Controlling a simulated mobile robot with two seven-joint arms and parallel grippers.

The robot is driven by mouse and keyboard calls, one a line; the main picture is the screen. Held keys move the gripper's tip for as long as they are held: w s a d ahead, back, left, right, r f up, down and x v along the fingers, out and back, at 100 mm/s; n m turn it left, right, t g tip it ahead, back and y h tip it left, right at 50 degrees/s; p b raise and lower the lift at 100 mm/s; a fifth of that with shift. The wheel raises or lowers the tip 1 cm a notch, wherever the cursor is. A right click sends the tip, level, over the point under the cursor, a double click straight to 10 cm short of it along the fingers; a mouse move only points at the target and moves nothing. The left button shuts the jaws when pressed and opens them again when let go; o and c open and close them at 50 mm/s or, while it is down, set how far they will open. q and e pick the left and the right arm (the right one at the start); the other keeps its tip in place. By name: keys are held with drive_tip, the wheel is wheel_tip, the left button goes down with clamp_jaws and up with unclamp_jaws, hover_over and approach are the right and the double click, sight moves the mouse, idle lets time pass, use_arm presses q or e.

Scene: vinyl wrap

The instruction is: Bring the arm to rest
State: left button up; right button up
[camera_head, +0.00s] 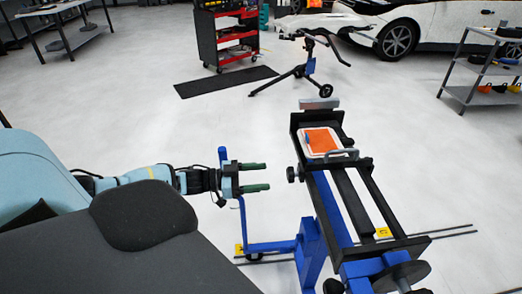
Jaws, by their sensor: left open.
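My left gripper (256,177) reaches in from the left with two dark green fingers, spread apart and empty. It points right, in front of a blue upright post in the picture. My left arm (150,176) stretches out almost level behind it. Right of the gripper is a blue and black stand (345,205) with a long frame. An orange pad with a white edge (321,141) lies at the far end of this frame. The gripper is apart from the pad. My right gripper is out of the picture.
A red and black tool cart (226,38) stands at the back beside a black mat (225,82). A tripod stand (309,66) and a white car (440,25) are behind. A grey shelf cart (482,68) is at the right. The floor between is clear.

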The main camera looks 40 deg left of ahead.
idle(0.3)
use_arm(q)
drive_tip(key=s+d+f+n+y+p, duration=0.2)
drive_tip(key=s+d+f+n+y, duration=0.25)
drive_tip(key=s+d+f, duration=1.05)
drive_tip(key=s+d+f+n+g+y, duration=0.1)
drive_tip(key=s+d+g+y, duration=0.1)
drive_tip(key=s, duration=0.6)
drive_tip(key=s+d+f+n+g+y+p, duration=0.1)
drive_tip(key=s+d+g+y, duration=0.2)
drive_tip(key=s, duration=0.5)
drive_tip(key=shift+d, duration=0.35)
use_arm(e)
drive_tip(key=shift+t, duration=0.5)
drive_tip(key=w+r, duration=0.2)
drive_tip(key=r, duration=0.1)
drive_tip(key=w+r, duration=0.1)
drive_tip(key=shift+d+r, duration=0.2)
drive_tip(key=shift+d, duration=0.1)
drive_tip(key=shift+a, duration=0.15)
